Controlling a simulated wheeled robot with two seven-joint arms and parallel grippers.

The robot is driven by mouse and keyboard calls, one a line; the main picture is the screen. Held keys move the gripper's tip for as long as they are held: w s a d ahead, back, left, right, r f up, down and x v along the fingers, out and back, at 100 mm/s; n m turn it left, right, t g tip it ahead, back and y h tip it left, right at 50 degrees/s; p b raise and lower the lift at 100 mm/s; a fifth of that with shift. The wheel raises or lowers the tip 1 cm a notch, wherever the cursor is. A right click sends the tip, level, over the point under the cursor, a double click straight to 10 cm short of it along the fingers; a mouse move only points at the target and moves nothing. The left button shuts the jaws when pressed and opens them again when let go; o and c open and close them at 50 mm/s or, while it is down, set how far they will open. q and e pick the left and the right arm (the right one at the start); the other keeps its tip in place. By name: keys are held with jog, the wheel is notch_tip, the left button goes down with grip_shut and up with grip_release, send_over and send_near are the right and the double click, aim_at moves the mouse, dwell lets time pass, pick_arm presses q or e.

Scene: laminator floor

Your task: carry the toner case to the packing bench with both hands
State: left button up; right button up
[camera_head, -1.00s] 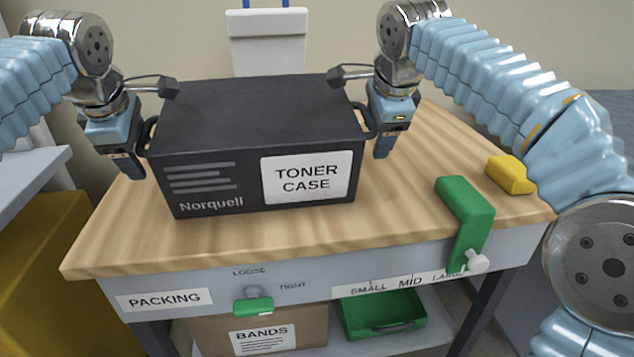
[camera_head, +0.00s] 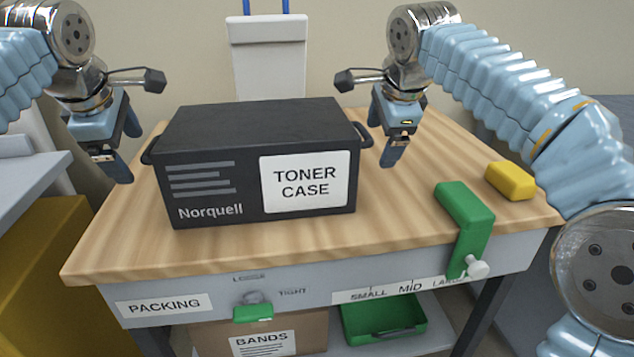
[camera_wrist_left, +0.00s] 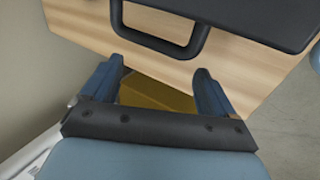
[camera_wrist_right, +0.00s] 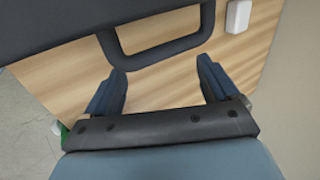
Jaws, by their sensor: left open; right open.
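The black toner case (camera_head: 255,130) rests upright on the wooden top of the packing bench (camera_head: 420,215), its white label facing front. It has a handle at each end. My left gripper (camera_head: 118,170) is open and empty, off the left end of the case; in the left wrist view the left handle (camera_wrist_left: 160,42) lies ahead of the open fingers (camera_wrist_left: 160,88), apart from them. My right gripper (camera_head: 390,150) is open and empty, just off the right end; in the right wrist view the right handle (camera_wrist_right: 155,55) lies ahead of the open fingers (camera_wrist_right: 160,88).
A green clamp-like block (camera_head: 466,215) sits at the bench's front right edge, with a yellow block (camera_head: 510,181) behind it. Below are a green tray (camera_head: 385,330) and a cardboard BANDS box (camera_head: 300,335).

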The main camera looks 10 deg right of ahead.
pick_arm(q)
jog(key=v, duration=1)
pick_arm(e)
jog(key=v, duration=1.2)
pick_arm(q)
jog(key=shift+s+f, duration=0.1)
pick_arm(e)
jog(key=shift+s, duration=0.15)
